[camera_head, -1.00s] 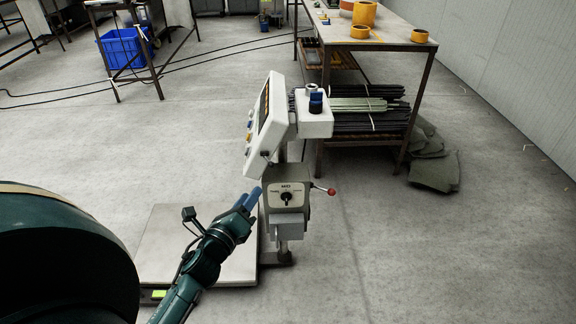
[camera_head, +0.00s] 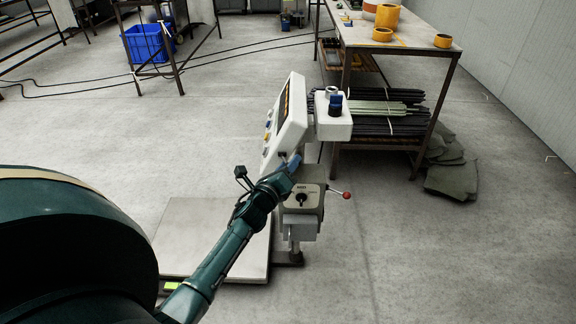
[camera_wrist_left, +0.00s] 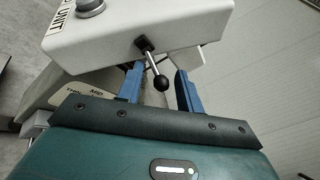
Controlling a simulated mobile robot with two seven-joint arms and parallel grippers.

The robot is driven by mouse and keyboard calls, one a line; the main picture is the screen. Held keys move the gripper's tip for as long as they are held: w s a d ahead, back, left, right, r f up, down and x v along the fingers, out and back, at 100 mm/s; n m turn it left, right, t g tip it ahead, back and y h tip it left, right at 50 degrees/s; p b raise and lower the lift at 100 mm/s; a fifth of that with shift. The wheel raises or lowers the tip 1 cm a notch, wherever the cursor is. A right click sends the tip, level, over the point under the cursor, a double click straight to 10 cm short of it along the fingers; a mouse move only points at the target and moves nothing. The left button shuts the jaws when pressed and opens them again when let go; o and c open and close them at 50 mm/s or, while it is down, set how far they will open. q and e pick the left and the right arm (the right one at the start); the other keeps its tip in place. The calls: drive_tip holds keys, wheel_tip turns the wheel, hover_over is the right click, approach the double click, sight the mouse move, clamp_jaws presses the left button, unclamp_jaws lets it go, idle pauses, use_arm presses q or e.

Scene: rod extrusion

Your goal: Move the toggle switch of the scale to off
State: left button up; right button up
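The scale's white display head (camera_head: 287,122) stands on a post above a flat weighing platform (camera_head: 192,236). In the left wrist view, the toggle switch (camera_wrist_left: 159,82) is a metal lever with a black ball tip on the underside edge of the white head (camera_wrist_left: 120,32). My left gripper (camera_head: 292,163) is at the lower edge of the head. In the left wrist view its blue fingers (camera_wrist_left: 158,88) are apart, one on each side of the toggle lever; I cannot tell if either touches it. My right gripper is not in view.
A grey box (camera_head: 304,200) with a black knob and a red-tipped lever (camera_head: 346,195) sits on the post just below my left gripper. A table (camera_head: 400,38) with orange rolls and bundled rods stands behind.

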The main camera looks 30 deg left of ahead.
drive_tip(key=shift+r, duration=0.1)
use_arm(q)
clamp_jaws()
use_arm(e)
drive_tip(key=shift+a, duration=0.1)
